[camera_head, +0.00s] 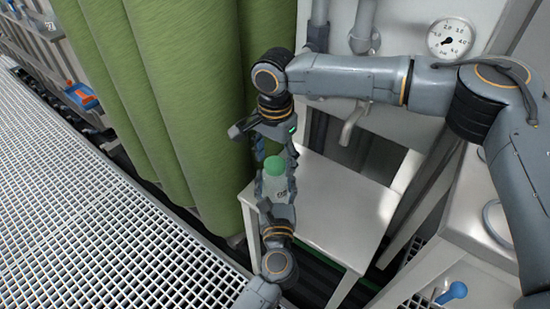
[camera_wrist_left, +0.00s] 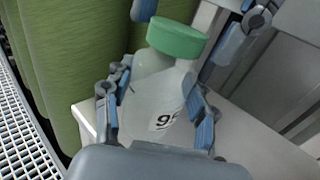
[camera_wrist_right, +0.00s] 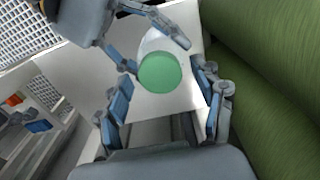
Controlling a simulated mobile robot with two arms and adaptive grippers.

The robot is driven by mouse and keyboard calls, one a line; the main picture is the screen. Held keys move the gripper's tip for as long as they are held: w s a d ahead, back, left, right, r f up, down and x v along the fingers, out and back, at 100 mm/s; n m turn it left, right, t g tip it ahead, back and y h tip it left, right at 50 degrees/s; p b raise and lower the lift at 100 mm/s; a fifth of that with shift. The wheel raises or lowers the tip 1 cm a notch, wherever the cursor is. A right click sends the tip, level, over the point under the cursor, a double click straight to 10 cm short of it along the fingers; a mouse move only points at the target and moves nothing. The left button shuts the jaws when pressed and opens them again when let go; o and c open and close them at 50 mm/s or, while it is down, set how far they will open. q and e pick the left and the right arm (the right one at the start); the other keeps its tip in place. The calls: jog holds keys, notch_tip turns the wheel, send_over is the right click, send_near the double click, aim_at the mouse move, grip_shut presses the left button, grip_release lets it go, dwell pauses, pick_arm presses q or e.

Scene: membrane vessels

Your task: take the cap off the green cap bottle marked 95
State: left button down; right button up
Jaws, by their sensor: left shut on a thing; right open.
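The bottle (camera_head: 277,187) is whitish and translucent with a green cap (camera_head: 274,166) on its top. In the left wrist view its body (camera_wrist_left: 140,100) carries a label (camera_wrist_left: 163,120) reading 9 and a partly hidden second digit. My left gripper (camera_wrist_left: 155,108) is shut around the body, one finger on each side. My right gripper (camera_head: 274,150) is open above the bottle, pointing down. In the right wrist view the cap (camera_wrist_right: 160,72) lies between and beyond my right gripper's spread fingers (camera_wrist_right: 162,85), with gaps on both sides.
A white table (camera_head: 335,205) stands beneath and right of the bottle. Tall green membrane vessels (camera_head: 170,90) stand close on the left. A pipe spout (camera_head: 352,125) and a pressure gauge (camera_head: 450,39) are at the back. A grated walkway (camera_head: 90,220) fills the left side.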

jog(key=shift+r, duration=2.2)
pick_arm(q)
jog(key=shift+c, duration=1.8)
grip_release()
